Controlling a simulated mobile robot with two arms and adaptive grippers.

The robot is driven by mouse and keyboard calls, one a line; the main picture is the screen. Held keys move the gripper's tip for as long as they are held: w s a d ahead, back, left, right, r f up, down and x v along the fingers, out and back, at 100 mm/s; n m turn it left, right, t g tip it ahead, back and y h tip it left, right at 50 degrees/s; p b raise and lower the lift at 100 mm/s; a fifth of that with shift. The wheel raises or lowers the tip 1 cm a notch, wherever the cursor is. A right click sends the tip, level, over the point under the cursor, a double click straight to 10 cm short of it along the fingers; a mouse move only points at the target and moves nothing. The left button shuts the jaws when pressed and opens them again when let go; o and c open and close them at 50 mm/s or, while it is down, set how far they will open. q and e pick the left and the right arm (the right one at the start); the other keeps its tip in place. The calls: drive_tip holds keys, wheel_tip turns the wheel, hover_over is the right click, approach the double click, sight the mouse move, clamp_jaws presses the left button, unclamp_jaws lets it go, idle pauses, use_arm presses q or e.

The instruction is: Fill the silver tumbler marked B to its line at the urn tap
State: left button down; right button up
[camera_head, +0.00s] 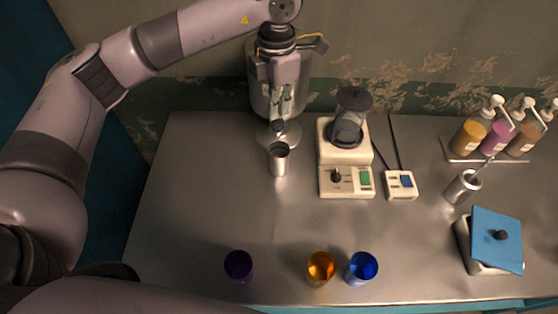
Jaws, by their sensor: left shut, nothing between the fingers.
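A silver tumbler (279,163) stands upright on the metal table, under the urn's tap. Its B mark and fill line cannot be made out, nor can its level inside. The silver urn (258,100) stands at the back, partly hidden behind my left gripper. Its dark tap (278,127) shows just above the tumbler. My left gripper (281,110) points down in front of the urn, right at the tap. Its fingers are shut with nothing held; whether they touch the tap cannot be told. My right gripper is not in view.
A blender-like machine (341,150) and a small switch box (401,185) stand right of the tumbler. Purple (238,265), orange (320,267) and blue (362,267) cups line the front edge. A silver pot (461,188), blue-lidded box (497,240) and pump bottles (497,138) stand right.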

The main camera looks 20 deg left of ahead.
sight(277, 120)
use_arm(q)
drive_tip(key=shift+f+b, duration=1.3)
drive_tip(key=shift+f, duration=0.3)
idle(6.4)
